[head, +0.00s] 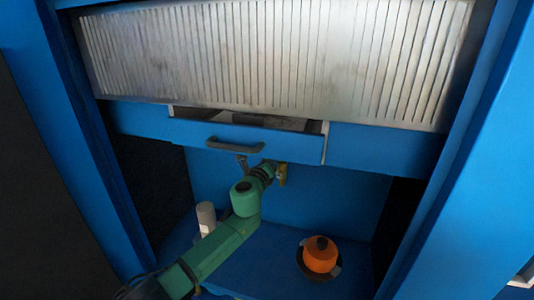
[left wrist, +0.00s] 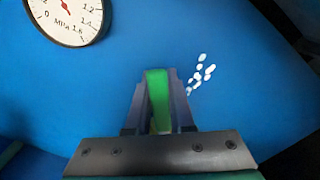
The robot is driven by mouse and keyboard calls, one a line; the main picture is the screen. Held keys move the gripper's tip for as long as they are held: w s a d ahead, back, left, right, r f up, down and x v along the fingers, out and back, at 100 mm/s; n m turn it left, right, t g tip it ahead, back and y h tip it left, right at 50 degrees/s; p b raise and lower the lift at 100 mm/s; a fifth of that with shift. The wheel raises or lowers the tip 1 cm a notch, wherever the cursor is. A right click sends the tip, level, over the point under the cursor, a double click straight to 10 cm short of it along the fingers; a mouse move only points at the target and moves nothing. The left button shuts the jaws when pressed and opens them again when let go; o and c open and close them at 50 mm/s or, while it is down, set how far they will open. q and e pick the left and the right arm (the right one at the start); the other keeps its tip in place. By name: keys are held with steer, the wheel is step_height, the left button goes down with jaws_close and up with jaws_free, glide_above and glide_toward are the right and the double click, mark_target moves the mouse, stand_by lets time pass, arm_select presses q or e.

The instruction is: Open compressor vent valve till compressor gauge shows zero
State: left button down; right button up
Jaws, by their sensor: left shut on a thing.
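My left gripper (left wrist: 160,90) is shut on a green handle (left wrist: 158,96), which stands upright between its two dark fingers in the left wrist view. I take this to be the vent valve's handle; the valve body is hidden. The gauge (left wrist: 66,18), with a white face and MPa scale, is cut off at the top left of that view. Only a short piece of its needle shows, so I cannot read it. In the head view my left gripper (head: 271,170) is at the blue back panel, beside a small yellowish part (head: 282,175). My right gripper is not in view.
A blue drawer (head: 290,145) with a dark handle (head: 235,146) is above my gripper, under a ribbed metal panel (head: 270,55). Blue posts stand at both sides.

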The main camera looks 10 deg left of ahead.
arm_select(q)
steer(key=shift+d+r+m+p, duration=0.2)
steer(key=shift+d+m+p, duration=0.2)
steer(key=shift+m, duration=0.25)
steer(key=shift+d+r+m+p, duration=0.25)
steer(key=shift+m+p, duration=0.15)
steer(key=shift+m, duration=0.25)
steer(key=shift+f, duration=0.1)
steer(key=c, duration=0.8)
jaws_free()
steer(key=shift+d, duration=0.1)
steer(key=shift+s, duration=0.15)
steer(key=s, duration=0.4)
steer(key=s+p, duration=0.1)
steer(key=s, duration=0.4)
steer(key=s+a, duration=0.1)
steer(key=s, duration=0.4)
steer(key=shift+s+p, duration=0.2)
steer(key=shift+p, duration=0.2)
